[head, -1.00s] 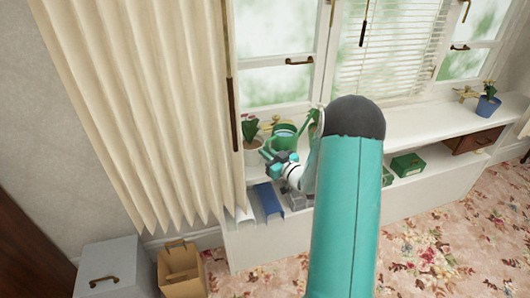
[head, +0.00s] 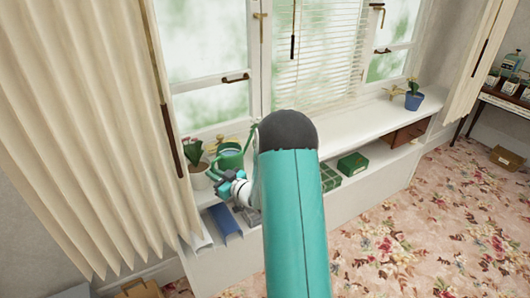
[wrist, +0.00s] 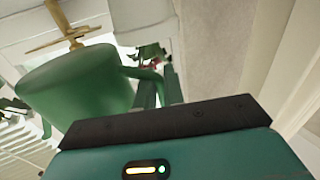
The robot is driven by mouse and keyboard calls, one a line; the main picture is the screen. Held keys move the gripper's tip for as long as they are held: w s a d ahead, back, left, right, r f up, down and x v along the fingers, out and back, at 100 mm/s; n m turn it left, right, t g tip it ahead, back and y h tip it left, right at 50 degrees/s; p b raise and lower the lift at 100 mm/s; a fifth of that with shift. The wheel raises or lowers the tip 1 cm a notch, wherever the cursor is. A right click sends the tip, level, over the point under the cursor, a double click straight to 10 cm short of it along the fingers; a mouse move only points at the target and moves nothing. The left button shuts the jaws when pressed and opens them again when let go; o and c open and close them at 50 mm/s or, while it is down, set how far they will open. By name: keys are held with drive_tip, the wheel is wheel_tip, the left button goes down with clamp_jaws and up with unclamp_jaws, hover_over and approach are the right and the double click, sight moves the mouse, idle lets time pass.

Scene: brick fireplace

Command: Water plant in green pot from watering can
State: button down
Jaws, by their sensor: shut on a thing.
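The green watering can (head: 231,157) stands upright at the left end of the white window ledge, with its spout to the right. My gripper (head: 217,177) is shut at its near side, on what looks like its handle; the exact grip is too small to tell. In the wrist view the can's green body (wrist: 80,88) fills the left, beyond the dark edge of my gripper. A plant in a blue pot (head: 413,101) stands at the ledge's right end. I see no green pot.
The long window ledge (head: 352,125) is clear between the can and the blue pot. Green boxes (head: 352,164) and a blue book (head: 226,223) sit on the shelf below. A cream curtain (head: 100,130) hangs close at the left. Open flowered carpet (head: 400,235) lies at the right.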

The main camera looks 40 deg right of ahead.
sight(213, 167)
drive_tip(key=shift+r, duration=0.25)
drive_tip(key=shift+r, duration=1.35)
